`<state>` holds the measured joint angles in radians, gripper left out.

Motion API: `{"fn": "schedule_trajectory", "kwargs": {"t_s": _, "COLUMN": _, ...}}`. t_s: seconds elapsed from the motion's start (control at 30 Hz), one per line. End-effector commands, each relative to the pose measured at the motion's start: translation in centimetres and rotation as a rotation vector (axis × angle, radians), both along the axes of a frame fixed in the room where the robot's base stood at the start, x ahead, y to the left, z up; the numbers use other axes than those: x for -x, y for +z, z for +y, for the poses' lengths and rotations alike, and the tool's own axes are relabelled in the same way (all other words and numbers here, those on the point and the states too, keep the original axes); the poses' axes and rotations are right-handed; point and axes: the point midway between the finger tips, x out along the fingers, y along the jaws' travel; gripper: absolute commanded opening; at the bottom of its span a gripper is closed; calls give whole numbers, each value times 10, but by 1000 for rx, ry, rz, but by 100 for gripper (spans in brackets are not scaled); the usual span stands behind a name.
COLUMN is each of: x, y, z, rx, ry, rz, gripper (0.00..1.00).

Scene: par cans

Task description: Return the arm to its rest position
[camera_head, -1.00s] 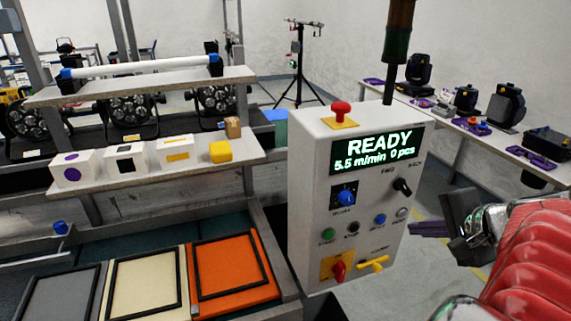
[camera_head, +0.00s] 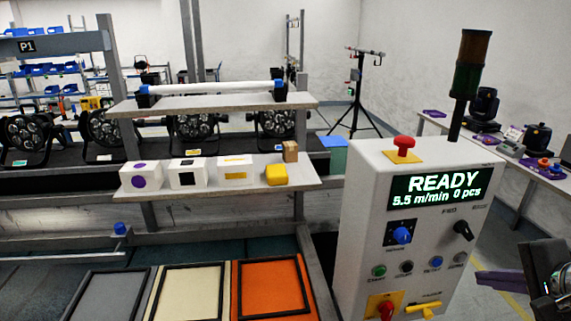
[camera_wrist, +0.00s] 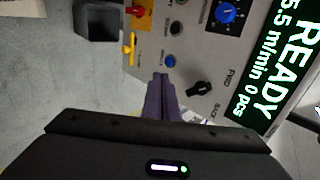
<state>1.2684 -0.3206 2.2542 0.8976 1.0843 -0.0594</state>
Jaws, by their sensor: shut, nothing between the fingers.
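My gripper (camera_head: 497,279) is at the lower right in the head view, to the right of the white control box. In the wrist view its purple fingers (camera_wrist: 162,88) are together with nothing between them. They point toward the panel of the control box (camera_wrist: 143,62), apart from it as far as I can tell. In the head view the control box (camera_head: 357,200) shows a screen (camera_head: 441,188) reading READY, 5.5 m/min, 0 pcs. Most of my arm is outside the head view.
A red button (camera_head: 404,143) and a dark signal tower (camera_head: 469,80) top the box. Left are a shelf with white boxes (camera_head: 187,172) and a yellow block (camera_head: 276,174), above grey, cream and orange trays (camera_head: 268,262). A table with lamps (camera_head: 485,107) stands right.

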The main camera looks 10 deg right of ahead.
Motion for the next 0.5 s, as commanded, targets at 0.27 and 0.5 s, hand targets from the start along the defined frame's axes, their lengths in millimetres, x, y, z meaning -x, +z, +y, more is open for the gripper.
{"fn": "schedule_trajectory", "kwargs": {"t_s": 0.27, "x": -26, "y": -8, "z": 29, "rx": 26, "ry": 120, "rz": 53, "gripper": 0}}
{"fn": "schedule_trajectory", "kwargs": {"t_s": 0.5, "x": -57, "y": -18, "z": 71, "rx": 76, "ry": 283, "rz": 122, "gripper": 0}}
